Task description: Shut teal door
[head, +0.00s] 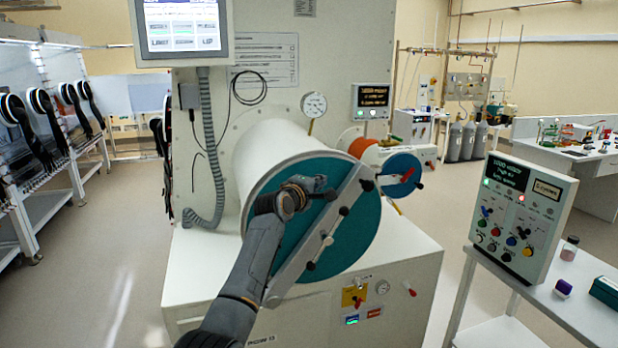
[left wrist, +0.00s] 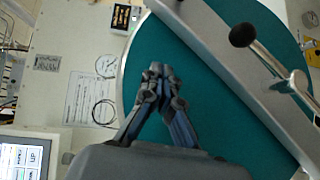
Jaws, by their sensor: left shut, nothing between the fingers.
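The teal door (head: 352,238) is a large round disc at the front end of a white cylinder (head: 277,142) on the glovebox. A grey bar (head: 300,262) with black-knobbed levers crosses it diagonally. The door lies at or close to the cylinder's rim; I cannot tell whether it is fully seated. My left gripper (head: 328,190) is shut and empty in front of the door's upper part. In the left wrist view my left gripper (left wrist: 157,70) shows its fingertips together against the teal door (left wrist: 200,75); whether they touch it is unclear. My right gripper is out of view.
A smaller port with a blue disc (head: 403,175) and red handle is right of the teal door. A control box (head: 524,215) stands on a side table at the right. A screen (head: 183,28) hangs at upper left. Open floor lies left.

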